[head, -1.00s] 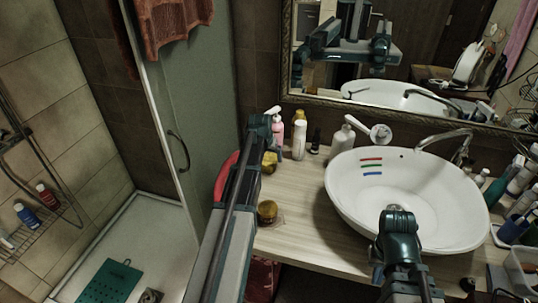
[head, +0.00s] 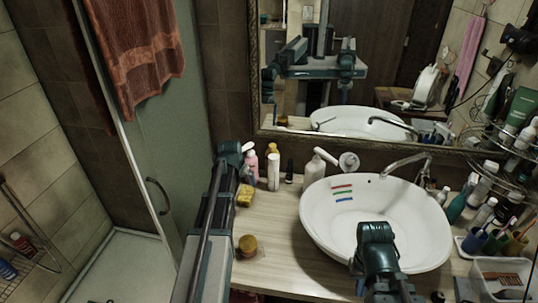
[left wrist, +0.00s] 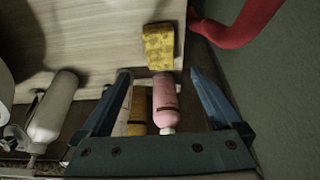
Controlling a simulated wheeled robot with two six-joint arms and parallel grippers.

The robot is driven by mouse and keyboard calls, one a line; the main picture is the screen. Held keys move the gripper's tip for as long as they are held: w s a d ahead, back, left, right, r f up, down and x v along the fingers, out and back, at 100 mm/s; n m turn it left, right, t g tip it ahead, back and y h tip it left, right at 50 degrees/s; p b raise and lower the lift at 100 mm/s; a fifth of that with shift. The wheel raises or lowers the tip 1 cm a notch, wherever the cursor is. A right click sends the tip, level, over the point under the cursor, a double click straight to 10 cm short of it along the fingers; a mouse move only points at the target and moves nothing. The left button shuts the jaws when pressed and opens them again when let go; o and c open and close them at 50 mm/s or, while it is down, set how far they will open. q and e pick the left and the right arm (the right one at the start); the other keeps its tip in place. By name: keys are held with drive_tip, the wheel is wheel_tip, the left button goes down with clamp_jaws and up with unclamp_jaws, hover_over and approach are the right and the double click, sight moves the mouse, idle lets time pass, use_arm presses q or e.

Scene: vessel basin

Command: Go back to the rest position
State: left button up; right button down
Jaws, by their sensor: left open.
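My left arm comes in from the lower left in the head view, and its end is at the left side of the counter (head: 285,238). In the left wrist view my left gripper (left wrist: 159,75) is open, with its fingers apart. A pink bottle (left wrist: 167,103) shows between the fingers, and a yellow sponge (left wrist: 158,45) lies just beyond them. I cannot tell how high the gripper is above them. My right arm (head: 377,235) rises in front of the white basin (head: 325,225); its gripper does not show.
A white pump bottle (head: 314,175) and several small bottles stand along the mirror (head: 360,90). A round amber item (head: 248,244) sits on the counter's left. Bottles and cups crowd the right side. The glass shower door (head: 185,130) stands close to my left arm.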

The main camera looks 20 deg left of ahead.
use_arm(q)
drive_tip(key=s+d+m+g, duration=0.1)
drive_tip(key=s+d+m, duration=0.1)
drive_tip(key=s+d, duration=0.5)
drive_tip(key=s+d+f+m+g, duration=0.1)
drive_tip(key=s+d, duration=0.7)
drive_tip(key=d, duration=0.9)
drive_tip(key=s+d+m+g, duration=0.2)
drive_tip(key=s+d, duration=0.6)
drive_tip(key=d, duration=0.4)
drive_tip(key=shift+f+m+g, duration=0.25)
drive_tip(key=shift+m+g, duration=0.15)
drive_tip(key=shift+m, duration=0.4)
